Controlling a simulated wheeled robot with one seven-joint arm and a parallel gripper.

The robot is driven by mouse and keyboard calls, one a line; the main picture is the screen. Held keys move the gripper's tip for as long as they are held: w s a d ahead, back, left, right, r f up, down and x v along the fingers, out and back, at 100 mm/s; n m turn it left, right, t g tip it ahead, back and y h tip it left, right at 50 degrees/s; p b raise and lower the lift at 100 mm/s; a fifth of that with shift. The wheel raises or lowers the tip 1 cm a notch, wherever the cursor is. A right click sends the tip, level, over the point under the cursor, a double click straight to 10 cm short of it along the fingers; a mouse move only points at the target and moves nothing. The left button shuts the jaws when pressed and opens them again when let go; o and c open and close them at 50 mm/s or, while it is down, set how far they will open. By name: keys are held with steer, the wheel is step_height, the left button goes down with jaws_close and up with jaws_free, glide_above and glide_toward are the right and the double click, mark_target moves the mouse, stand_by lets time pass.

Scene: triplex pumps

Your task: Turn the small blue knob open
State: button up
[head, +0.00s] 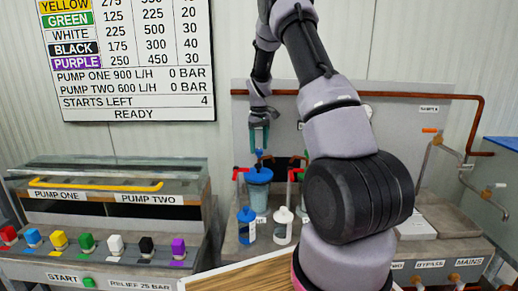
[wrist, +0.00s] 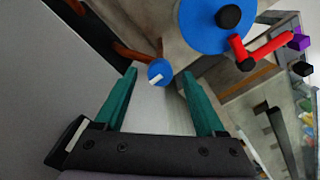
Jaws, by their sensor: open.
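The small blue knob (wrist: 160,72) with a white pointer mark shows in the wrist view, between and just past my fingertips in the picture. In the head view a small blue knob (head: 259,153) shows just below my fingertips, above the blue-lidded vessel. My gripper (head: 259,134) points down there, its teal fingers apart. In the wrist view my open gripper (wrist: 157,76) has nothing between its fingers, and the knob looks a little beyond the tips. I cannot tell the exact gap. The white mark lies slanted, close to level in that view.
A large blue lid (wrist: 215,24) with a black centre and a red lever (wrist: 268,50) sits right of the knob in the wrist view. The vessel (head: 258,190) stands between red handles. Blue and white bottles (head: 247,226) stand below. A copper pipe (head: 400,95) crosses the back panel.

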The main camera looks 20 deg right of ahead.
steer(key=shift+f, duration=0.65)
jaws_close()
